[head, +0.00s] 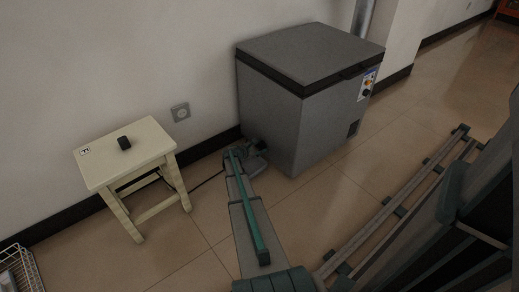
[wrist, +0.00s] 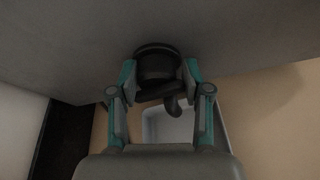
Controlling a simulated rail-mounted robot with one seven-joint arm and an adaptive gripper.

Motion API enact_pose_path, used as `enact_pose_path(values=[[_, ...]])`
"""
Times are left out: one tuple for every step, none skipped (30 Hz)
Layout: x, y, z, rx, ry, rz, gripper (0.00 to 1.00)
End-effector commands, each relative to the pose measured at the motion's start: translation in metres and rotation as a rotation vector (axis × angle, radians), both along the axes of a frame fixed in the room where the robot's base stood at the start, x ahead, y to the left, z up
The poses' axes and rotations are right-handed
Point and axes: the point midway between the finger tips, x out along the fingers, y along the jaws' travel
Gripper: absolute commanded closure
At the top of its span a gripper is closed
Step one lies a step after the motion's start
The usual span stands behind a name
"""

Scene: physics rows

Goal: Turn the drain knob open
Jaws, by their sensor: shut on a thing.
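The drain knob (wrist: 158,68) is a dark round knob low on the side of the grey chest freezer (head: 308,100). In the wrist view my gripper (wrist: 159,78) has a finger on each side of the knob and is shut on it. A dark curved spout (wrist: 173,107) hangs just below the knob. A pale tray (wrist: 168,126) sits on the floor under the spout. In the head view my arm reaches down to the freezer's lower left side and mostly hides the knob. I cannot tell how far the knob is turned.
A cream stool (head: 128,154) with a small black object (head: 124,142) on it stands left of the freezer. A wall socket (head: 180,112) is between them. A wire basket (head: 20,270) is at the lower left. A rail (head: 400,210) runs along the floor at the right.

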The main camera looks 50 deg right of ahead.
Motion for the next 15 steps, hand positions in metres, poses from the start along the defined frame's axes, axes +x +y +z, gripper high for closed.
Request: enact_pose_path(values=[[0.0077, -0.0021, -0.0019, -0.008, -0.028, 0.017, 0.86], [0.0079, -0.0022, -0.0018, -0.012, -0.041, 0.018, 0.86], [0.0081, -0.0022, -0.0015, -0.017, -0.057, 0.019, 0.86], [0.0082, -0.0023, -0.0012, -0.020, -0.067, 0.019, 0.86], [0.0082, -0.0023, -0.0010, -0.023, -0.078, 0.019, 0.86], [0.0083, -0.0023, -0.0007, -0.025, -0.088, 0.018, 0.86], [0.0084, -0.0024, -0.0006, -0.028, -0.095, 0.019, 0.86], [0.0086, -0.0025, -0.0003, -0.029, -0.101, 0.018, 0.86], [0.0087, -0.0025, 0.0000, -0.031, -0.108, 0.019, 0.86], [0.0088, -0.0025, 0.0002, -0.032, -0.111, 0.018, 0.86], [0.0089, -0.0025, 0.0004, -0.033, -0.114, 0.019, 0.86], [0.0091, -0.0026, 0.0007, -0.034, -0.117, 0.019, 0.86], [0.0092, -0.0027, 0.0009, -0.034, -0.118, 0.019, 0.86], [0.0093, -0.0027, 0.0010, -0.034, -0.119, 0.019, 0.86], [0.0094, -0.0028, 0.0013, -0.035, -0.121, 0.020, 0.86]])
